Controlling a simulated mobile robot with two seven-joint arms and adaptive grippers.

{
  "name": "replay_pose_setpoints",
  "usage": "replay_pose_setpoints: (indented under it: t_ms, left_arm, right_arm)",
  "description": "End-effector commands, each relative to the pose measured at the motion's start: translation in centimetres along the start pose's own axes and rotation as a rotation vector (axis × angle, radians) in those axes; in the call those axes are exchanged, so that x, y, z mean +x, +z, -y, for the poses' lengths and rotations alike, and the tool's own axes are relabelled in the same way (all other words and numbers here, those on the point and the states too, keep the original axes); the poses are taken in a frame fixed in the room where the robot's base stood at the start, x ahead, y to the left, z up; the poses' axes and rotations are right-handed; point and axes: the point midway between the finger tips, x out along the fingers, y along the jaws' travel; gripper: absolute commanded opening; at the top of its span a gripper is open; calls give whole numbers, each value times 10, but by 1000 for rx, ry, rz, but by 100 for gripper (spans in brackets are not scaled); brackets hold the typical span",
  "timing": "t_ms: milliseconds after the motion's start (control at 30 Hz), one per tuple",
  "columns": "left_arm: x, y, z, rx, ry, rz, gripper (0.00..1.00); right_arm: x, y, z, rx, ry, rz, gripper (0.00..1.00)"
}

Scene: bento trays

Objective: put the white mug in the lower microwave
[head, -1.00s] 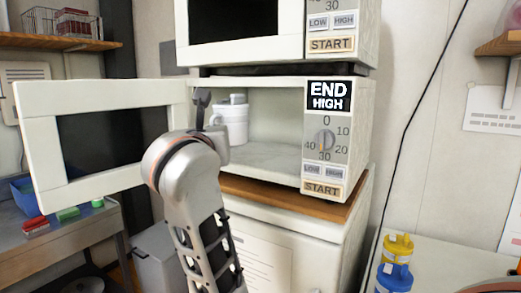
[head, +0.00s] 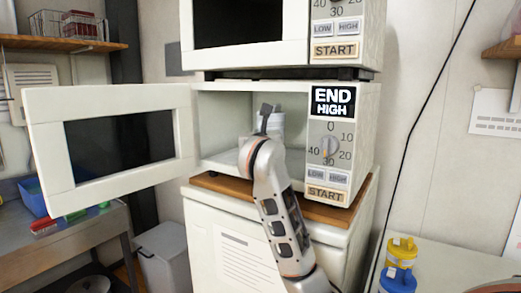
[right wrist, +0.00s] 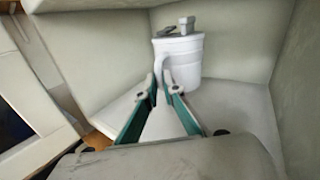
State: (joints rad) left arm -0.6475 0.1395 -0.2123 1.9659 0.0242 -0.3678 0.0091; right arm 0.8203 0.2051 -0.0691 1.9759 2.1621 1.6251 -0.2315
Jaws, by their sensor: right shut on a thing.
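The white mug (head: 279,124) is inside the lower microwave (head: 348,171), whose door (head: 110,92) stands wide open to the left. In the right wrist view the mug (right wrist: 187,57) is upright, with grey pieces at its top. My right gripper (right wrist: 160,84) reaches into the cavity, and its fingers are shut on the mug's handle. In the head view this gripper (head: 265,120) partly covers the mug. Whether the mug's base touches the cavity floor (right wrist: 235,108) is unclear. My left gripper is not in view.
An upper microwave (head: 345,52) sits above the lower one. The lower microwave stands on a wood-topped white cabinet (head: 235,235). A yellow container (head: 400,248) and a blue container (head: 396,279) are at lower right. Free cavity floor shows around the mug.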

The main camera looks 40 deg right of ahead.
Motion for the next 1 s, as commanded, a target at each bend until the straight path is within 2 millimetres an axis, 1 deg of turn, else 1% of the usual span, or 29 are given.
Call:
replay_pose_setpoints:
  t_ms: [167,400,500,767,900,933,967,1000]
  left_arm:
    - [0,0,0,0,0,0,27]
    - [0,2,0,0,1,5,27]
    - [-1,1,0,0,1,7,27]
    - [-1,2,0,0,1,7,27]
    - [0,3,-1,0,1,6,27]
    - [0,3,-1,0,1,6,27]
    - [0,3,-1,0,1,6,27]
    - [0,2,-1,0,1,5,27]
  right_arm:
    - [-1,-8,1,-1,-4,8,0]
    - [-1,-38,-2,-3,-3,8,0]
    - [2,-42,0,-2,-3,9,0]
    - [2,-43,0,0,-3,10,0]
    - [2,-47,0,0,-3,9,0]
    - [3,-49,-1,1,-2,4,13]
    - [3,-49,-1,1,-2,4,20]
    - [3,-49,-1,1,-2,4,24]
